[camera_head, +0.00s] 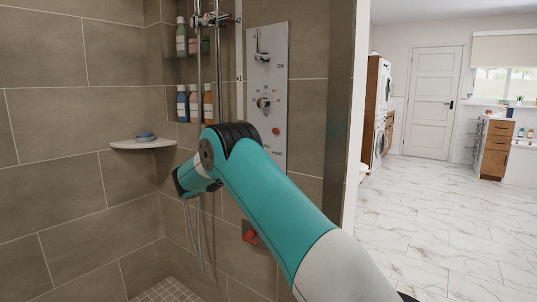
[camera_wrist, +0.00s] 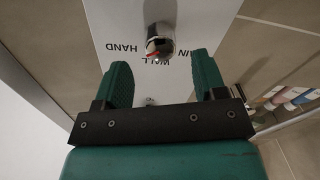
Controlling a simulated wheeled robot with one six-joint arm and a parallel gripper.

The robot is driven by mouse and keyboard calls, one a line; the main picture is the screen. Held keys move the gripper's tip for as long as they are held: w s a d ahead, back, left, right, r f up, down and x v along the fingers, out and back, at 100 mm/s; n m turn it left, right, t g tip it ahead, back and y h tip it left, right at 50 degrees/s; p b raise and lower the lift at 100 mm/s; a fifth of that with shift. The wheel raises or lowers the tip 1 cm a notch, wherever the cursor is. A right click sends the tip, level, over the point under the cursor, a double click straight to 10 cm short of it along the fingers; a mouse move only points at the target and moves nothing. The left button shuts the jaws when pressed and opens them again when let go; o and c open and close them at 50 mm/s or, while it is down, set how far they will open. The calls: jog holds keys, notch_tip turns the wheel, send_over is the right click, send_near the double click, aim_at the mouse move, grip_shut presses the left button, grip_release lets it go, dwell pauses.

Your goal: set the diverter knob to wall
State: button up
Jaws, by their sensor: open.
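The diverter knob (camera_wrist: 158,40) is a dark and silver knob with a red mark, on a white panel at the top of the wrist view. Upside-down lettering lies around it: HAND to the left, WALL in the middle and a partly cut-off word to the right. The red mark is on the knob's lower side, towards the lettering; its exact setting is hard to read. My gripper (camera_wrist: 160,62) is open and empty, its green fingers pointing at the panel on either side of the lettering, apart from the knob. In the head view my arm hides the gripper.
The white panel (camera_head: 281,60) on the tiled shower wall carries a lever (camera_head: 262,56), a dial (camera_head: 263,103) and a red button (camera_head: 276,131). Bottles (camera_head: 195,104) stand in niches to the left. A corner shelf (camera_head: 140,144) juts out. A red handle (camera_head: 250,236) sits low.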

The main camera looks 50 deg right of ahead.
jog(key=d, duration=0.2)
jog(key=d+p, duration=0.1)
jog(key=d, duration=0.1)
jog(key=shift+w+d, duration=0.1)
jog(key=shift+w, duration=0.15)
jog(key=c, duration=0.9)
jog(key=shift+c, duration=0.2)
